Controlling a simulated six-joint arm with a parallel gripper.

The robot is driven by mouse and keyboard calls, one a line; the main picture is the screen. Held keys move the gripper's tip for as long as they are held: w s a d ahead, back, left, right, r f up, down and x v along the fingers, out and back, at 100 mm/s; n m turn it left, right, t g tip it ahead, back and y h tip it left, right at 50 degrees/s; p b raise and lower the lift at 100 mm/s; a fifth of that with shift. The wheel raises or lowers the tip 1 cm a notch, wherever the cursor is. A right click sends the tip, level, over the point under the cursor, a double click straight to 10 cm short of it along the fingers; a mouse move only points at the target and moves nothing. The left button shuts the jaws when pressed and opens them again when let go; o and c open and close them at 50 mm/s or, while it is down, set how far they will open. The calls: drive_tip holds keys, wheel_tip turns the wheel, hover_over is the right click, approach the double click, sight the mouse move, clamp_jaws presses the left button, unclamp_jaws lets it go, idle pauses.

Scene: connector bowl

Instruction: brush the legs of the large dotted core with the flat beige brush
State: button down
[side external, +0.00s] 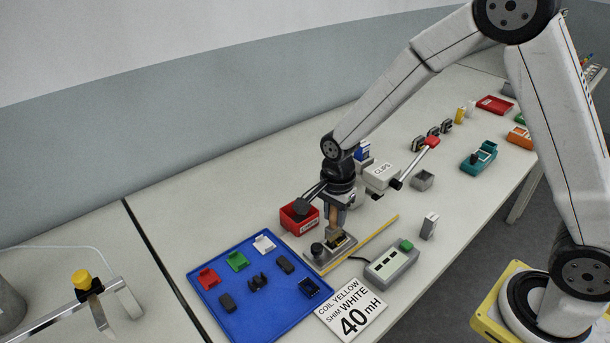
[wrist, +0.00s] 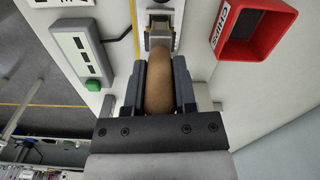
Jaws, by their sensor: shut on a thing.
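My gripper (side external: 338,203) points down and is shut on the brown, rounded handle of the brush (side external: 336,217). In the wrist view, the handle (wrist: 159,92) lies between both fingers of my gripper (wrist: 160,68), with a metal collar beyond it. The brush's lower end is at a small grey fixture (side external: 320,256) on the table. Whether bristles touch anything there is hidden. Dark cores lie on the blue tray (side external: 233,325), including one with upright legs (side external: 258,282). I see no clear dots, so I cannot tell which core is the large dotted one.
A grey box with a green button (side external: 391,267) and a "40 mH" card (side external: 352,309) lie in front. A yellow strip (side external: 361,242) runs beside the fixture. Red, green and white pieces sit on the tray.

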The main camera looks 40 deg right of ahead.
drive_tip(key=shift+d, duration=0.25)
drive_tip(key=shift+d, duration=0.4)
drive_tip(key=shift+d+r, duration=0.1)
drive_tip(key=shift+d, duration=0.45)
drive_tip(key=shift+a, duration=0.3)
drive_tip(key=shift+a, duration=0.7)
drive_tip(key=shift+a, duration=0.2)
drive_tip(key=shift+d, duration=0.35)
drive_tip(key=shift+d, duration=0.35)
drive_tip(key=shift+d, duration=0.5)
